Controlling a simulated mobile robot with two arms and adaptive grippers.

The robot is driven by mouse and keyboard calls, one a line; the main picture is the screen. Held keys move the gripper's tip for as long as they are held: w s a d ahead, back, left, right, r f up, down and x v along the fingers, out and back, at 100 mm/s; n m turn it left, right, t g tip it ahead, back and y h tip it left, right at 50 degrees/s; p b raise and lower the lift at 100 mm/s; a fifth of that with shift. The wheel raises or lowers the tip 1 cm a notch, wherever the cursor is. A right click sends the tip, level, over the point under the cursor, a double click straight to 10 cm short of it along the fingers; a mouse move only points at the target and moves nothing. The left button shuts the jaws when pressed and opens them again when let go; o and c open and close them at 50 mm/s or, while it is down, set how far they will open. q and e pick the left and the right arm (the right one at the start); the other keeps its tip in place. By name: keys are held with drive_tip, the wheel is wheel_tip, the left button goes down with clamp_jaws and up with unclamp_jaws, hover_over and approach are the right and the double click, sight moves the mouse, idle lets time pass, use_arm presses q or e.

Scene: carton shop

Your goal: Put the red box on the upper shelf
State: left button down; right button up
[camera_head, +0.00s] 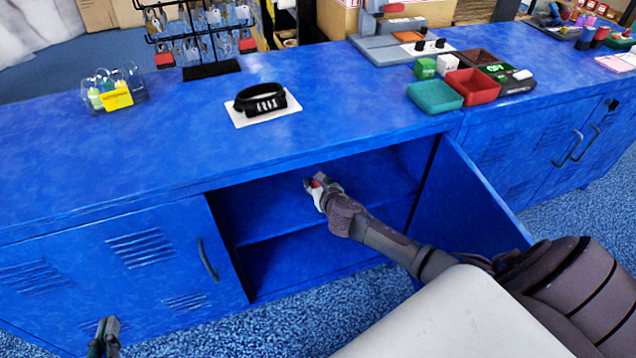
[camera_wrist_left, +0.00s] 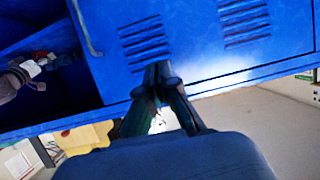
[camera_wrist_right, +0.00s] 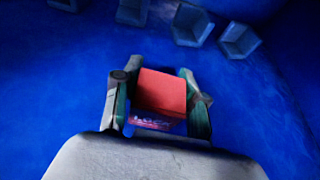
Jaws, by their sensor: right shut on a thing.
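The red box (camera_wrist_right: 162,92) is between the two fingers of my right gripper (camera_wrist_right: 160,88), which is shut on it. In the head view the right gripper (camera_head: 316,186) is inside the open blue cabinet, above the upper shelf (camera_head: 262,215); only a small bit of red shows at its fingers. I cannot tell whether the box touches the shelf. My left gripper (camera_head: 107,328) is low in front of the closed left door; in the left wrist view its fingertips (camera_wrist_left: 158,72) meet, empty.
Several small dark blocks (camera_wrist_right: 192,25) show beyond the red box. The countertop above holds a key rack (camera_head: 205,45), a black band on a card (camera_head: 262,103) and small trays (camera_head: 472,86).

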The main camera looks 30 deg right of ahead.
drive_tip(key=shift+f, duration=0.1)
drive_tip(key=o, duration=1.2)
use_arm(q)
drive_tip(key=shift+w+r, duration=0.1)
drive_tip(key=shift+r, duration=0.15)
